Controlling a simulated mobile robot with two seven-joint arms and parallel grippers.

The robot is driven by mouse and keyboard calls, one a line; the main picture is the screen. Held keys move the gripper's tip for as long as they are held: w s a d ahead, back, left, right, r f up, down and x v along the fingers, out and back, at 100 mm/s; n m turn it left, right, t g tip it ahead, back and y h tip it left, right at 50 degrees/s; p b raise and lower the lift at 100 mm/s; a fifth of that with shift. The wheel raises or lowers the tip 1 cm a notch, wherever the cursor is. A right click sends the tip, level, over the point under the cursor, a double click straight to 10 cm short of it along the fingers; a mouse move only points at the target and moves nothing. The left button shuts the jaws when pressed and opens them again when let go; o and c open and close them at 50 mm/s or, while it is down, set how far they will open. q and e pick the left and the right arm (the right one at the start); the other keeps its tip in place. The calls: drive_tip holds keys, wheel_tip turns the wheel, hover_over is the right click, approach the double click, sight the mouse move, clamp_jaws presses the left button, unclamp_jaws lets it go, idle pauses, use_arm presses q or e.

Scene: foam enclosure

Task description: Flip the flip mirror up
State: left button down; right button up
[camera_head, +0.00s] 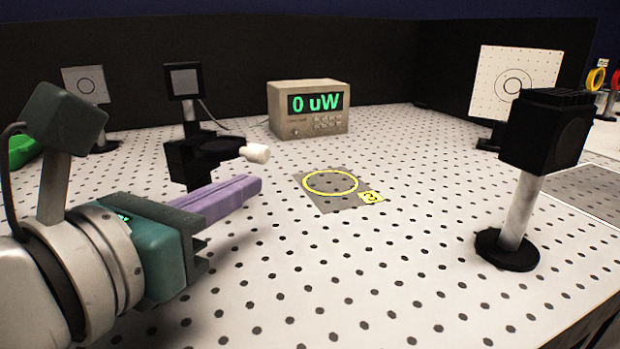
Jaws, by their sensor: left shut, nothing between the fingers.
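The flip mirror (220,144) appears as a black mount left of the middle, with a dark round part lying roughly flat and a white knob (256,152) sticking out to the right. My left gripper (245,188) comes in from the left. Its purple fingers are shut and empty, pointing right. The fingers show below the knob in the picture and look apart from it. The gripper hides part of the table and the mount's lower part. My right gripper is not in view.
A meter (308,108) reading 0 uW stands at the back. A square-faced device (184,80) stands behind the mount. A black box on a post (525,205) stands at right. A yellow ring (331,183) marks a clear grey patch.

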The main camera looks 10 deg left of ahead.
use_arm(q)
drive_tip(key=shift+x, duration=1.45)
drive_tip(key=shift+r, duration=0.1)
